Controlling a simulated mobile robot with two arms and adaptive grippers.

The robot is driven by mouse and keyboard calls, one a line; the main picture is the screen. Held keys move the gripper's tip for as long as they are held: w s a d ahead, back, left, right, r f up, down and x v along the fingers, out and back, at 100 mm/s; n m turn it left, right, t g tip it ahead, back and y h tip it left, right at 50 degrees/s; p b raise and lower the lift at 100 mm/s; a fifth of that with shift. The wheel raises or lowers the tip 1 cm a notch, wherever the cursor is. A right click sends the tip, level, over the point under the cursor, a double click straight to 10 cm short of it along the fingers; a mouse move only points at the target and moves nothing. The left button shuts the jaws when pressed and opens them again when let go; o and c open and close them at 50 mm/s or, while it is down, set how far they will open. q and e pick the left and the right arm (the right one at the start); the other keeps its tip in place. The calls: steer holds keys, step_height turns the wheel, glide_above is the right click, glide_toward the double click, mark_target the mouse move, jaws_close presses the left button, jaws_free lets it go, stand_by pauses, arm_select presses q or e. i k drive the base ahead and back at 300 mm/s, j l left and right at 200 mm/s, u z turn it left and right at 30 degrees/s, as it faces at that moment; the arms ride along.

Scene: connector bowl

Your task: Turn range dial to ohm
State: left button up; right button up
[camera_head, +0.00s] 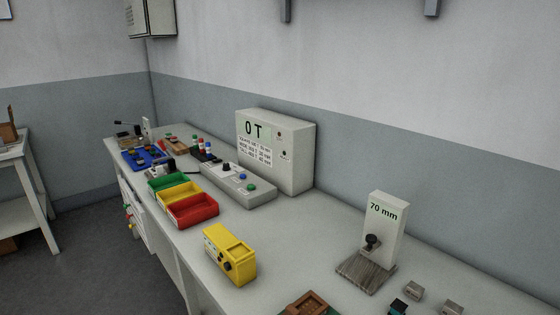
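A yellow box-shaped device (230,255) stands on the workbench near its front edge, just below the picture's centre. Dark knobs (225,264) show on its front face; I cannot read any markings or tell which way a dial points. No label reading ohm is legible. Neither of my grippers is in view, and nothing touches the device.
Green, yellow and red bins (192,210) stand left of the device. Behind are a grey button panel (238,186) and a white box (292,155) marked "0 T". A "70 mm" stand (386,225) is at right. Bare bench lies between device and stand.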

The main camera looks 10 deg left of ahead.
mark_target(226, 166)
steer(key=i+j+z, duration=0.1)
steer(key=j+z, duration=0.7)
steer(key=j, duration=0.15)
steer(key=j+z, duration=0.35)
steer(key=j, duration=0.2)
steer(key=j+z, duration=0.4)
steer(key=k+j, duration=0.05)
steer(key=j, duration=0.05)
